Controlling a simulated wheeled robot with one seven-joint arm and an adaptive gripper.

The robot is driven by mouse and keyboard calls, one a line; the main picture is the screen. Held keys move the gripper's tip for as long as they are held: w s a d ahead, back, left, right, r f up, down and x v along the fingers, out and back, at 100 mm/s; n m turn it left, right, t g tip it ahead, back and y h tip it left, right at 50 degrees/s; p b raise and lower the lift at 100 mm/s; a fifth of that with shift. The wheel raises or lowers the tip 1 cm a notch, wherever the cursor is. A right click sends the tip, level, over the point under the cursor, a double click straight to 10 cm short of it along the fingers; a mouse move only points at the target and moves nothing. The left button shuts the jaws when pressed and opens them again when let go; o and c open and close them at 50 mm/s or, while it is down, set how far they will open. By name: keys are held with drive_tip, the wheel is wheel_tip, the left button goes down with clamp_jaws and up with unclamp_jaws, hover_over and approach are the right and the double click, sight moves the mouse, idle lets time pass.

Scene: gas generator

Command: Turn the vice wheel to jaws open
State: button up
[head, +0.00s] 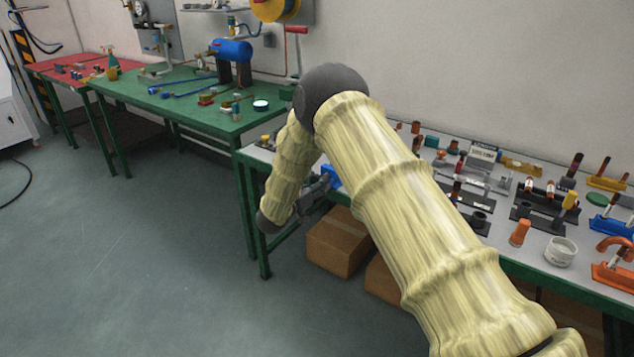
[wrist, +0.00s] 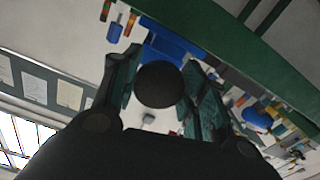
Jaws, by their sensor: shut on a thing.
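The blue vice (head: 332,177) sits at the left end of the near workbench, partly hidden by my arm. In the wrist view its blue body (wrist: 178,45) is beyond my fingers. My gripper (head: 314,187) is at the vice's side over the bench edge. In the wrist view my gripper (wrist: 160,72) has one finger on each side of a dark round part, the vice wheel (wrist: 160,86), and is shut on it. The wheel's rim and the contact are hard to make out in the dark. The jaw gap is not clear in either view.
The near bench (head: 590,290) holds several tools and fittings to the right of my arm. Cardboard boxes (head: 337,243) stand under it. A green bench (head: 185,105) stands behind at the left. The floor at the left is open.

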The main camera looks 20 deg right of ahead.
drive_tip(key=n+p, duration=0.1)
drive_tip(key=n, duration=0.4)
drive_tip(key=shift+s+n+p, duration=0.1)
drive_tip(key=shift+n+p, duration=0.2)
drive_tip(key=shift+p, duration=0.05)
drive_tip(key=n+p, duration=0.1)
drive_tip(key=n, duration=0.5)
drive_tip(key=shift+r, duration=0.1)
drive_tip(key=n+p, duration=0.1)
drive_tip(key=n, duration=0.5)
drive_tip(key=shift+n, duration=0.3)
drive_tip(key=n+p, duration=0.1)
drive_tip(key=n, duration=0.4)
drive_tip(key=shift+n, duration=0.7)
drive_tip(key=o, duration=1)
drive_tip(key=shift+r, duration=0.1)
drive_tip(key=shift+o, duration=0.2)
